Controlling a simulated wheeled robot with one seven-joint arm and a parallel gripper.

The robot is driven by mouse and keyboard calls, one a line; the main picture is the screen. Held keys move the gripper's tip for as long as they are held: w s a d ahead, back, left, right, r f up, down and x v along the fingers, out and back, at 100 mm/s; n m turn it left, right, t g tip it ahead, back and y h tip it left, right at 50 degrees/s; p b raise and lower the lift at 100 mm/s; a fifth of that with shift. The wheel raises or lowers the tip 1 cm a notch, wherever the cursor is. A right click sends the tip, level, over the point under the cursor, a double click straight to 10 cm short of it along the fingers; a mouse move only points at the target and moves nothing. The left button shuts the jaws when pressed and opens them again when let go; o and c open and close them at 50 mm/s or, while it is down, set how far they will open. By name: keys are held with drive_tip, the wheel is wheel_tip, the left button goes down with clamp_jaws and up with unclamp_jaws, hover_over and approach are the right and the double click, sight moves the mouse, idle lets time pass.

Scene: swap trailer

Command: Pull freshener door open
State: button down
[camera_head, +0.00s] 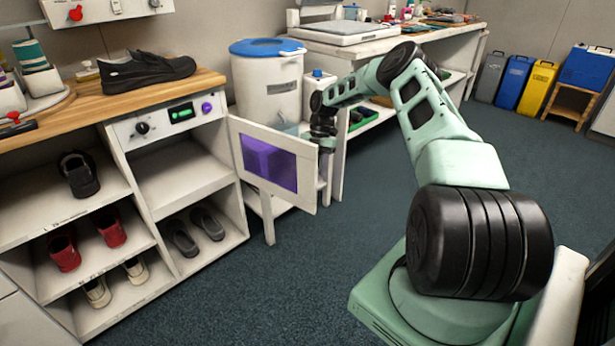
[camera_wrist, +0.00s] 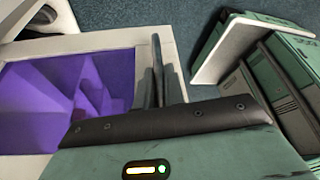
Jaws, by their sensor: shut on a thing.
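The freshener door (camera_head: 222,128) is a white-framed panel with a purple window. In the head view it stands swung out from the open compartment (camera_head: 183,182) under the control panel (camera_head: 172,122), its left side at the cabinet's right edge.
Shoes stand on the cabinet's lower shelves, and a black shoe (camera_head: 147,70) sits on the wooden top. A white bin (camera_head: 268,85) with a blue lid stands behind the door. A white bench (camera_head: 390,40) runs behind my arm. The dark carpet in front of the door is clear.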

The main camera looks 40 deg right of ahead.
drive_tip(key=shift+w+d, duration=0.1)
drive_tip(key=shift+d, duration=0.35)
drive_tip(key=c, duration=1.5)
unclamp_jaws()
drive_tip(key=shift+r, duration=0.1)
drive_tip(key=p+v, duration=0.1)
drive_tip(key=v, duration=1.6)
